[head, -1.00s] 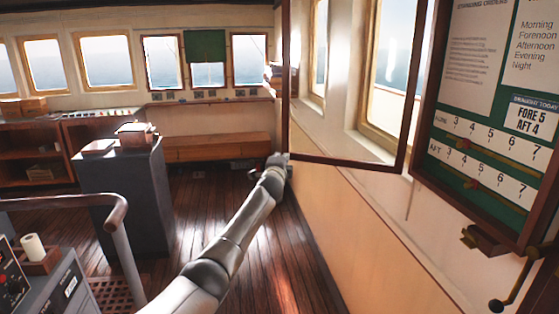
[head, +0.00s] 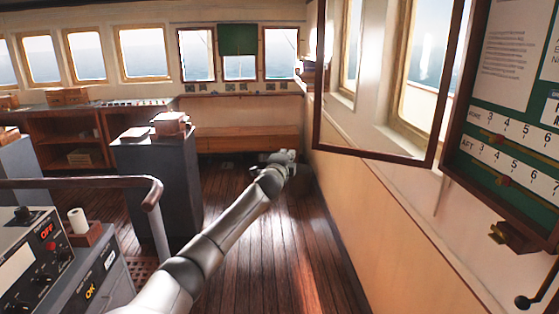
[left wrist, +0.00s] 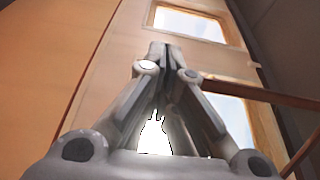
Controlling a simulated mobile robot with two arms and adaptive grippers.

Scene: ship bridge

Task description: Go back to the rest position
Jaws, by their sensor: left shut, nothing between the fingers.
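My left arm comes in from the bottom of the head view and reaches forward over the wooden floor. My left gripper (head: 283,156) is at its far end, left of the open glazed door frame and apart from it. In the left wrist view the left gripper's fingers (left wrist: 165,52) are together at the tips, with nothing between them. My right gripper does not show in either view.
The open door frame (head: 374,153) of the notice board (head: 510,130) juts out at right. A grey pedestal (head: 160,190) stands left of my arm. A handrail (head: 80,183) and a console (head: 35,260) are at lower left. The floor (head: 270,250) beside my arm is clear.

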